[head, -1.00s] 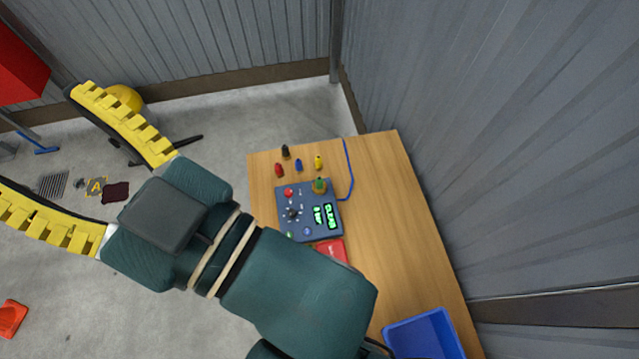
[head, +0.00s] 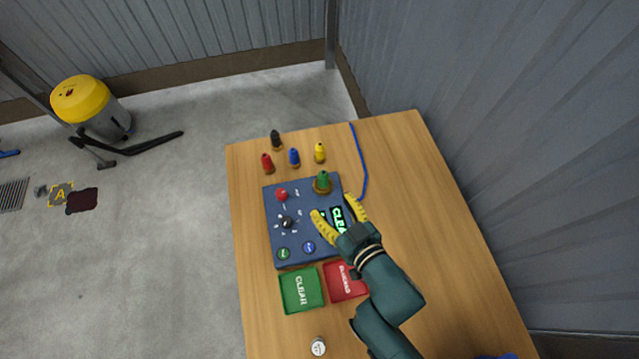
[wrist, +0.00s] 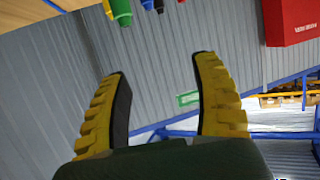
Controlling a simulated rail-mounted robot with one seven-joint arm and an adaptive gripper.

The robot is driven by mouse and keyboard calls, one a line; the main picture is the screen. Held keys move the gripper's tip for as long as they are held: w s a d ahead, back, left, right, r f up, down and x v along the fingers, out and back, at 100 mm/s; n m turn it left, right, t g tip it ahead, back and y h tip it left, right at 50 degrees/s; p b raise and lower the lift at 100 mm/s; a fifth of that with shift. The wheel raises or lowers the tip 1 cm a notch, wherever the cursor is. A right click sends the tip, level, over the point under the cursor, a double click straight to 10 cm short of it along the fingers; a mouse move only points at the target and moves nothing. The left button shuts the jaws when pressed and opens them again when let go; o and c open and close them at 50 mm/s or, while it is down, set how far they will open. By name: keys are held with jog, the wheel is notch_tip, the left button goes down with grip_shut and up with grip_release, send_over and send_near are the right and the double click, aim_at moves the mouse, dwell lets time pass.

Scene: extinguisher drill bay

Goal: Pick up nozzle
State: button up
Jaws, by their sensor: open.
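Several small nozzles stand upright on the wooden table in the head view: black (head: 276,140), red (head: 266,163), blue (head: 294,157) and yellow (head: 320,152). A green nozzle (head: 323,181) sits in a brown ring at the top right of the blue panel (head: 300,235). My gripper (head: 332,206) is open and empty, its yellow fingers over the panel's right side, just below the green nozzle. The wrist view shows the open fingers (wrist: 160,65), with the green nozzle (wrist: 121,10) and other nozzles cut off at the top edge.
A green tray (head: 284,292) marked CLEAR and a red tray (head: 332,284) lie below the panel. A blue hose (head: 359,160) runs along its right. A white round item (head: 318,346) is nearer. The table's right side is mostly clear; a metal wall stands beyond.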

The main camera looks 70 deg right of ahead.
aim_at(326, 183)
jog(key=s+f+g+b, duration=0.1)
jog(key=s+f+b, duration=0.1)
jog(key=s+f, duration=0.3)
jog(key=shift+m, duration=0.3)
jog(key=x, duration=1.2)
jog(key=shift+a+f, duration=0.1)
jog(key=x, duration=0.2)
jog(key=b+x, duration=0.1)
jog(key=x, duration=0.2)
jog(key=shift+d+b, duration=0.3)
jog(key=shift+d, duration=0.25)
grip_shut()
